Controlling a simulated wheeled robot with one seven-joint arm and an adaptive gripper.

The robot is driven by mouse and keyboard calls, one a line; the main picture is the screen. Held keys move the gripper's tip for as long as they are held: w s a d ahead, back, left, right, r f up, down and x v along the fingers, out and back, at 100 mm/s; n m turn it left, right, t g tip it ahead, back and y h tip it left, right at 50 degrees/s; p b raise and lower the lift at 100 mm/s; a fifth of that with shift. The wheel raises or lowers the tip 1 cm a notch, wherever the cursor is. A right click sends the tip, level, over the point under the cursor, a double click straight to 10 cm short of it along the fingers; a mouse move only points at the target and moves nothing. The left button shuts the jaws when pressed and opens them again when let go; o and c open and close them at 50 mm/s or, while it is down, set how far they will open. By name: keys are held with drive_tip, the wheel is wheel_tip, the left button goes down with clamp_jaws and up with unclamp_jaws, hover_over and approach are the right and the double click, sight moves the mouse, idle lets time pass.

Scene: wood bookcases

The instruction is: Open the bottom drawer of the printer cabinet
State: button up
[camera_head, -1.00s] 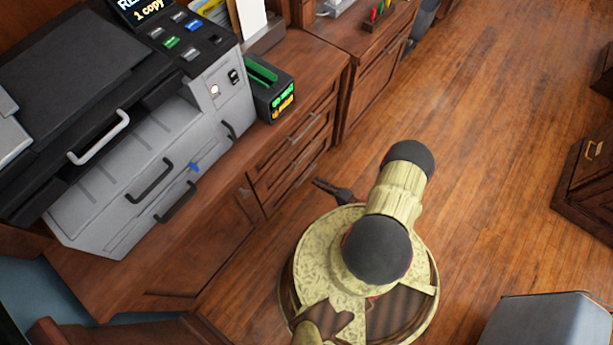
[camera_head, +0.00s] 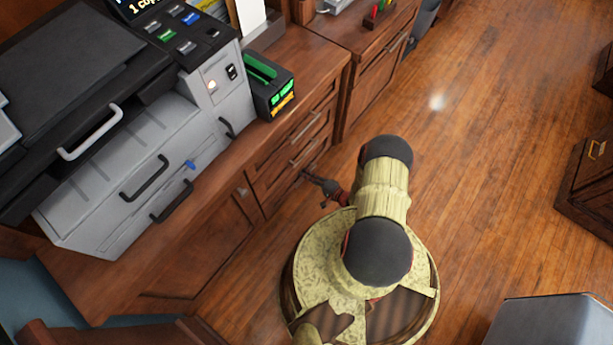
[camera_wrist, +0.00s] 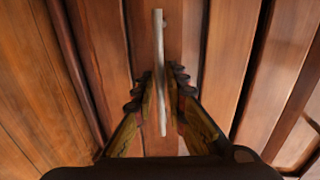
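The printer cabinet (camera_head: 215,250) is dark wood, with a stack of drawers at its right end. The bottom drawer (camera_head: 284,196) looks shut, and my gripper (camera_head: 316,178) is at its front in the head view. In the wrist view a pale bar handle (camera_wrist: 160,70) runs up the middle of a wooden drawer front (camera_wrist: 144,40). The fingers of my gripper (camera_wrist: 160,88) stand on either side of this handle, with small gaps beside it. They look open and not clamped on it. My arm hides part of the floor.
A grey printer (camera_head: 130,170) and a black and green device (camera_head: 270,85) stand on the cabinet top. Another wood cabinet (camera_head: 370,85) adjoins at the back. A grey box (camera_head: 550,322) is at lower right.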

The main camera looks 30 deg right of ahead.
drive_tip(key=shift+c, duration=0.9)
clamp_jaws()
drive_tip(key=shift+s, duration=0.1)
